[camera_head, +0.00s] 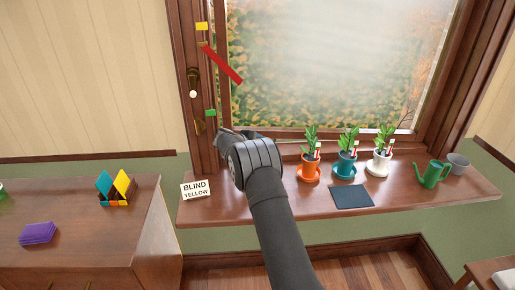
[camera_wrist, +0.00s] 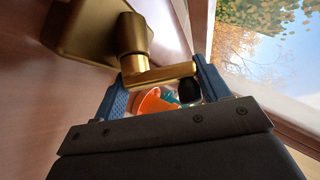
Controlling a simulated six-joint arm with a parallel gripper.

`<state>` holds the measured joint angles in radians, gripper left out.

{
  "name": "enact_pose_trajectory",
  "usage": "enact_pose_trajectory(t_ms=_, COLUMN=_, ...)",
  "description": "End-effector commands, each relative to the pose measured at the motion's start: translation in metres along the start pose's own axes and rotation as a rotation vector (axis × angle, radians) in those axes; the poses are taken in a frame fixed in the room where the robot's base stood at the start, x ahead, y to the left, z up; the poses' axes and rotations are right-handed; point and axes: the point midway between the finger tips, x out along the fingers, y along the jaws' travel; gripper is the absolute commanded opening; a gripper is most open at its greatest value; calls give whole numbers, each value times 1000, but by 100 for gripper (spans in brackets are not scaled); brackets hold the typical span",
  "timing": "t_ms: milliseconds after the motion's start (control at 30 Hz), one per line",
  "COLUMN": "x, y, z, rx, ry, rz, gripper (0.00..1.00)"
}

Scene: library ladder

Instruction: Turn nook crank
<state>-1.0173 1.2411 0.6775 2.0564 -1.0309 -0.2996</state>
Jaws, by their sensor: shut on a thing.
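The brass crank (camera_wrist: 165,74) fills the top of the wrist view, with its mount (camera_wrist: 85,30) on a wooden surface and a black knob (camera_wrist: 189,90) at the end of its arm. My gripper (camera_wrist: 163,88) has its two blue fingers on either side of the crank's end, shut on it. In the head view my gripper (camera_head: 228,136) is at the left post of the window, and my arm hides the grip. A card (camera_head: 196,189) on the sill reads "BLIND YELLOW". A red pointer (camera_head: 222,63) slants down right between a yellow marker (camera_head: 202,26) and a green marker (camera_head: 210,112).
Several potted plants stand on the sill, including an orange pot (camera_head: 308,172), beside a dark mat (camera_head: 352,196) and a green watering can (camera_head: 433,175).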

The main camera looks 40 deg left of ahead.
Motion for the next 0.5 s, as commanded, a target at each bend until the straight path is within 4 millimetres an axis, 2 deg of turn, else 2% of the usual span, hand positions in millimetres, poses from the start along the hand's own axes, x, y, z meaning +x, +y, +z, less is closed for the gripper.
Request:
enact_pose_trajectory(t_ms=33, x=0, y=-4, z=-1, rx=38, ry=-3, rz=24, gripper=46)
enact_pose_trajectory(t_ms=500, x=8, y=-1, z=-10, rx=367, ry=-2, rz=320, gripper=46)
